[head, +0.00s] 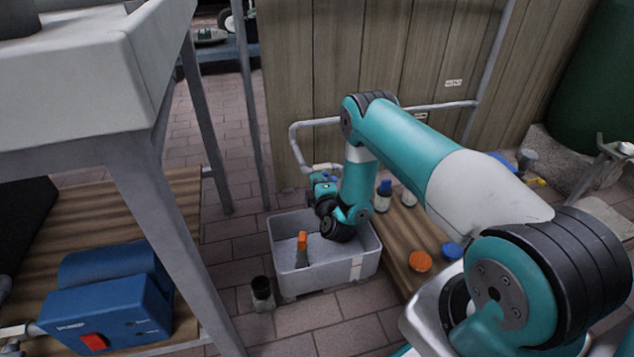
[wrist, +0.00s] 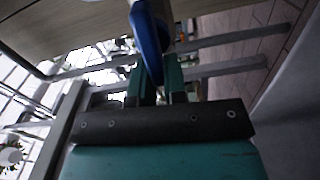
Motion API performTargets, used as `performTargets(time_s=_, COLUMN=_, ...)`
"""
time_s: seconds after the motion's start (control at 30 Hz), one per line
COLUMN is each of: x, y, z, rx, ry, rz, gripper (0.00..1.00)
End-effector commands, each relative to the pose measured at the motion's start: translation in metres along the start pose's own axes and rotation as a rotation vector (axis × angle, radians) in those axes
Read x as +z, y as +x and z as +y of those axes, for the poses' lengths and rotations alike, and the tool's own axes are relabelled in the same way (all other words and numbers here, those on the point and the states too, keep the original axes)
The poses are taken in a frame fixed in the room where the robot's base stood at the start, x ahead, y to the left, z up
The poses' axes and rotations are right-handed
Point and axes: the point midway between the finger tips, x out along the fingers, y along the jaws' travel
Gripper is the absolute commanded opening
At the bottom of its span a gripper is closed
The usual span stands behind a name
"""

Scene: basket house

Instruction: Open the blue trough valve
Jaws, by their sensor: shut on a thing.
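The blue valve handle (wrist: 149,35) shows large in the wrist view, reaching down from the top edge between my fingers. My gripper (wrist: 158,82) is shut on it. In the head view my gripper (head: 323,187) is at the end of the white pipe (head: 297,140), above the back of the grey trough (head: 283,285). Only a little blue shows there, and my wrist hides most of the valve. How far the handle is turned cannot be told.
An orange-handled tool (head: 302,243) stands in the trough. Bottles (head: 383,199) and an orange lid (head: 420,261) are on the wooden board at right. A dark cup (head: 262,291) is on the floor. A blue pump (head: 108,295) sits at left, beside a table leg (head: 165,225).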

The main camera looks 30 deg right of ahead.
Motion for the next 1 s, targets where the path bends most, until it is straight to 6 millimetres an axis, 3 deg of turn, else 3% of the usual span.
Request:
performTargets(time_s=0.77, x=0.0050, y=-0.0036, z=-0.0068, rx=-0.009, ry=-0.105, rz=-0.009, gripper=0.00)
performTargets(time_s=0.8, x=0.0051, y=-0.0036, z=-0.0068, rx=-0.009, ry=-0.105, rz=-0.010, gripper=0.20)
performTargets(time_s=0.87, x=0.0050, y=-0.0033, z=-0.0065, rx=-0.008, ry=-0.104, rz=-0.009, gripper=0.34)
performTargets(time_s=0.9, x=0.0046, y=-0.0030, z=-0.0062, rx=-0.007, ry=-0.103, rz=-0.009, gripper=0.38)
performTargets(time_s=1.0, x=0.0028, y=-0.0021, z=-0.0052, rx=-0.005, ry=-0.102, rz=-0.005, gripper=0.38)
